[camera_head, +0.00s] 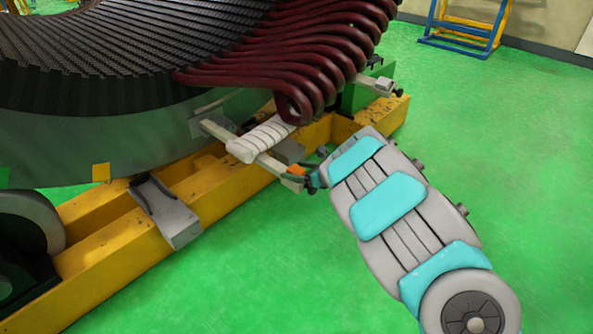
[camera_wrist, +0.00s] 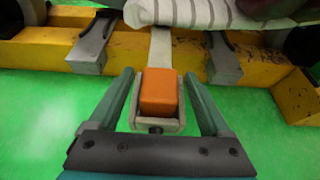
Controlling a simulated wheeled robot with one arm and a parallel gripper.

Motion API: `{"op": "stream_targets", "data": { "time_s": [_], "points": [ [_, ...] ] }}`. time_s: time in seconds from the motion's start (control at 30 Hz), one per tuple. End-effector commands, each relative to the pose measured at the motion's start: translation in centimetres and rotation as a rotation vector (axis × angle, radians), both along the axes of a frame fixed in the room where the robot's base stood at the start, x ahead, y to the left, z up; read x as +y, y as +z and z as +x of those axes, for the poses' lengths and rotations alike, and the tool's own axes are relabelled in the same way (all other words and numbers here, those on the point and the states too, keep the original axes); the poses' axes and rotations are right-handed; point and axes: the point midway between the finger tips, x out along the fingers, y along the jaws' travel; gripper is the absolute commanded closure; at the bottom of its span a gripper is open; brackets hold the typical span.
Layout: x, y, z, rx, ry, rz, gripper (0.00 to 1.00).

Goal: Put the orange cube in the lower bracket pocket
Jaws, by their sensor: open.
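The orange cube (camera_wrist: 159,97) sits inside the pocket at the near end of a grey bracket (camera_wrist: 160,48). Pocket walls show on both sides of it and in front. My gripper (camera_wrist: 157,73) is open, with one finger to each side of the pocket and a gap between each finger and the walls. In the head view the cube (camera_head: 297,170) is a small orange patch at the bracket's end, beside my gripper (camera_head: 314,180), which is partly hidden by my arm. This bracket (camera_head: 266,160) is the lower one of two; the upper bracket (camera_head: 375,84) is farther right.
A white wrapped bundle (camera_head: 262,138) lies across the lower bracket. The yellow base beam (camera_head: 130,235) carries grey blocks (camera_head: 170,215) near the bracket. Dark red coils (camera_head: 300,60) hang above.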

Motion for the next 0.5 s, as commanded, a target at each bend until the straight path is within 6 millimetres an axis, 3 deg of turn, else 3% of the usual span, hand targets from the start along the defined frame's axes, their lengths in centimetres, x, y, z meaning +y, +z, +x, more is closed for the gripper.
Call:
{"op": "stream_targets", "data": {
  "time_s": [0.17,0.5],
  "points": [
    [-0.4,0.4,-0.3,0.0,-0.001,-0.002,0.18],
    [-4.5,2.5,-3.3,-0.003,-0.003,-0.005,0.18]
  ]
}}
